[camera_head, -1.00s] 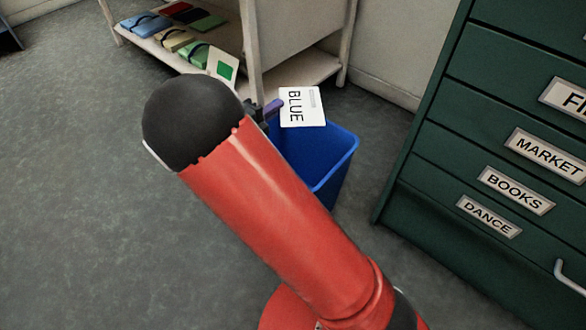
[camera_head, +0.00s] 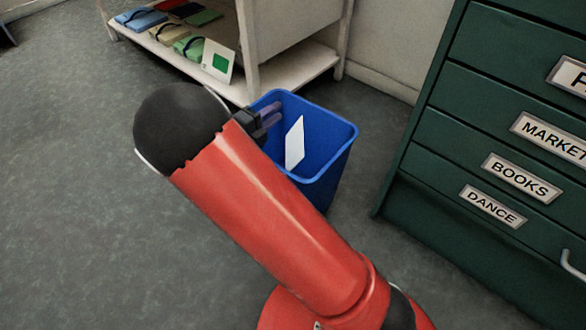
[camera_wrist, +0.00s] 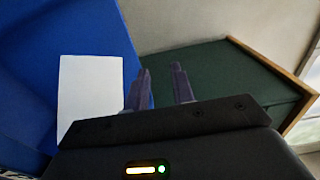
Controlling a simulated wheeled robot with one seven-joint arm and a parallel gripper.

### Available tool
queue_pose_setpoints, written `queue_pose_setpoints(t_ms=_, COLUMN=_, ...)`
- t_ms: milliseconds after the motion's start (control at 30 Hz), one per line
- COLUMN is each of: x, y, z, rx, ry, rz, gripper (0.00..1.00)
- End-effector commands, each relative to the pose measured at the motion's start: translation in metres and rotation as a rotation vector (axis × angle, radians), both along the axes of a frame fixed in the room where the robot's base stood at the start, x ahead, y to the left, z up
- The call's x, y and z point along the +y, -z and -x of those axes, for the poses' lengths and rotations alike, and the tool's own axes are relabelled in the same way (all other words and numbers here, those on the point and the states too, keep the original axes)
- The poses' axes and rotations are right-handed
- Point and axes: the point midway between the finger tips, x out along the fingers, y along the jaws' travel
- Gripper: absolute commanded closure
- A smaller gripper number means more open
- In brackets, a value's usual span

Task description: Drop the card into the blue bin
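The white card (camera_head: 295,143) is inside the blue bin (camera_head: 345,128), tilted, with a blank face showing. It also shows in the wrist view (camera_wrist: 90,95) against the bin's blue wall (camera_wrist: 70,28), to the left of my fingers. My gripper (camera_head: 272,112) is at the bin's left rim, its purple fingers over the opening. In the wrist view my gripper (camera_wrist: 160,85) has its two fingers apart with nothing between them. The card is clear of the fingers. Whether the card touches the bin's floor cannot be told.
A white shelf (camera_head: 225,88) behind the bin holds several coloured folders (camera_head: 160,35) and a card with a green square (camera_head: 218,61). A green filing cabinet (camera_head: 430,215) with labelled drawers stands to the right.

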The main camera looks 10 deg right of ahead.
Motion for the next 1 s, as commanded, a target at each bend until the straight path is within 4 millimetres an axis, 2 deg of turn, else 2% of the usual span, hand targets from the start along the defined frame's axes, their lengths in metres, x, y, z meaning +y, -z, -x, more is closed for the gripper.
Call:
queue_pose_setpoints(t_ms=333, x=0.004, y=0.000, z=0.002, rx=0.001, ry=-0.002, rz=-0.001, gripper=0.73)
queue_pose_setpoints(t_ms=700, x=0.051, y=0.000, z=0.035, rx=0.001, ry=-0.003, rz=-0.001, gripper=0.73)
queue_pose_setpoints(t_ms=833, x=0.061, y=0.000, z=0.042, rx=0.000, ry=-0.002, rz=0.000, gripper=0.73)
queue_pose_setpoints(t_ms=1000, x=0.064, y=0.000, z=0.045, rx=0.000, ry=0.000, rz=0.000, gripper=0.73)
